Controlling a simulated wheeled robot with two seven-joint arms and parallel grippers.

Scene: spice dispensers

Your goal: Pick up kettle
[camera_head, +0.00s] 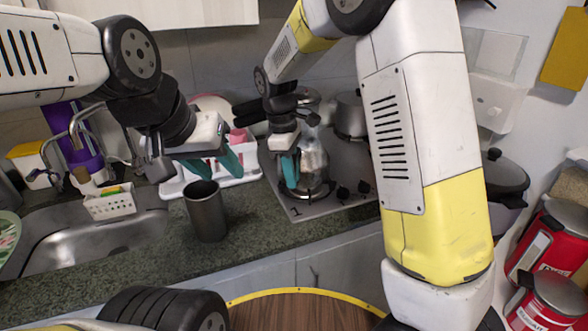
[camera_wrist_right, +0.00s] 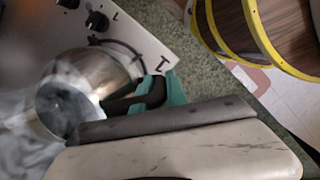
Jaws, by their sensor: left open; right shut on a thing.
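The kettle (camera_head: 314,162) is shiny silver metal and sits on the stove at the centre of the head view. It also shows at the left of the right wrist view (camera_wrist_right: 95,78), with its black handle (camera_wrist_right: 118,105) pointing toward the gripper. My right gripper (camera_head: 290,169) has teal fingers and is shut on the kettle's handle; one teal finger shows beside the handle in the right wrist view (camera_wrist_right: 165,92). Whether the kettle is lifted off the stove is unclear. My left gripper (camera_head: 215,167) is open and empty, above and close to a dark grey cylinder.
The dark grey cylinder (camera_head: 206,212) stands on the green counter (camera_head: 262,228), left of the stove (camera_head: 345,205). A pot (camera_head: 351,118) is behind the kettle. A sink (camera_head: 95,245) with a white basket (camera_head: 108,204) is at left. A white rack (camera_head: 243,172) stands behind the cylinder.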

